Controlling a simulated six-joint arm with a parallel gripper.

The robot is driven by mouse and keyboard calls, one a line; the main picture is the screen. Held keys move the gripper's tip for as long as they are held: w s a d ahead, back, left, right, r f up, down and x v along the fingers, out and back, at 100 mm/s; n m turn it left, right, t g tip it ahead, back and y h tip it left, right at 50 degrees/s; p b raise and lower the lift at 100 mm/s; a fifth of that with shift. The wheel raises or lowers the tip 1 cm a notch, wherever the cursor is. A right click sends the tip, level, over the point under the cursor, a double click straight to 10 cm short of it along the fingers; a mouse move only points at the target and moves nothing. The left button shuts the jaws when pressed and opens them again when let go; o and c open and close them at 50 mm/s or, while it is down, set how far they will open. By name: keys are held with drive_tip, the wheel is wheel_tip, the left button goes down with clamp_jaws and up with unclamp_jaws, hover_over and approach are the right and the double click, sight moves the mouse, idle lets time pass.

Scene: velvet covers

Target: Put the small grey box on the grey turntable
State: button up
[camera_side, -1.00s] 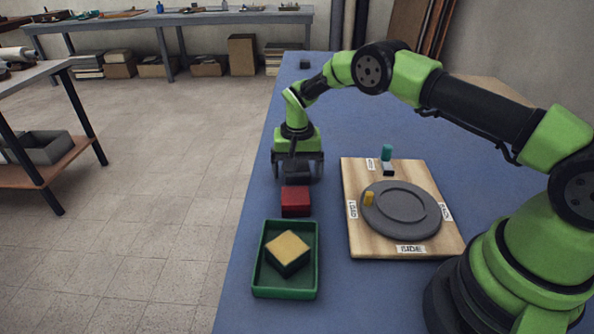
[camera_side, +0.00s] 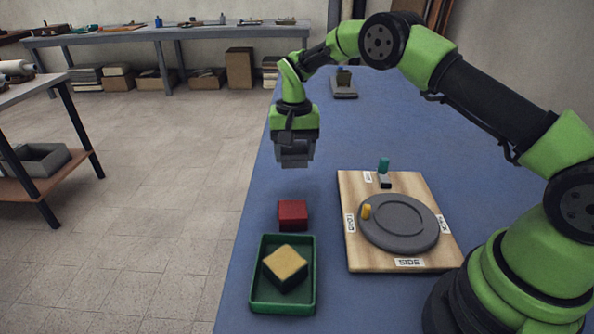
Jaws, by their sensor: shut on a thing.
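My gripper (camera_side: 295,158) is shut on the small grey box (camera_side: 296,149), held above the blue table near its left edge. The fingers and gripper body partly hide the box. The round grey turntable (camera_side: 400,240) lies flat on a wooden board (camera_side: 360,258) to the right of and nearer than my gripper. A small yellow block (camera_side: 366,212) stands at the turntable's left rim. The rest of its top is bare.
A red box (camera_side: 292,215) sits on the table below my gripper. A green tray (camera_side: 256,290) holds a yellow-topped dark block (camera_side: 286,265). A teal peg (camera_side: 384,165) stands at the board's back edge. A grey scale-like stand (camera_side: 343,92) bears a dark object farther back.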

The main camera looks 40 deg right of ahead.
drive_tip(key=shift+r, duration=0.9)
drive_tip(key=shift+s+d+r, duration=0.25)
drive_tip(key=shift+s+d, duration=0.1)
drive_tip(key=s+d+r, duration=0.2)
drive_tip(key=s+d, duration=0.3)
drive_tip(key=s, duration=0.4)
drive_tip(key=r+m, duration=0.1)
hover_over(400, 222)
drive_tip(key=shift+f, duration=4.75)
drive_tip(key=shift+f, duration=0.15)
drive_tip(key=o, duration=0.9)
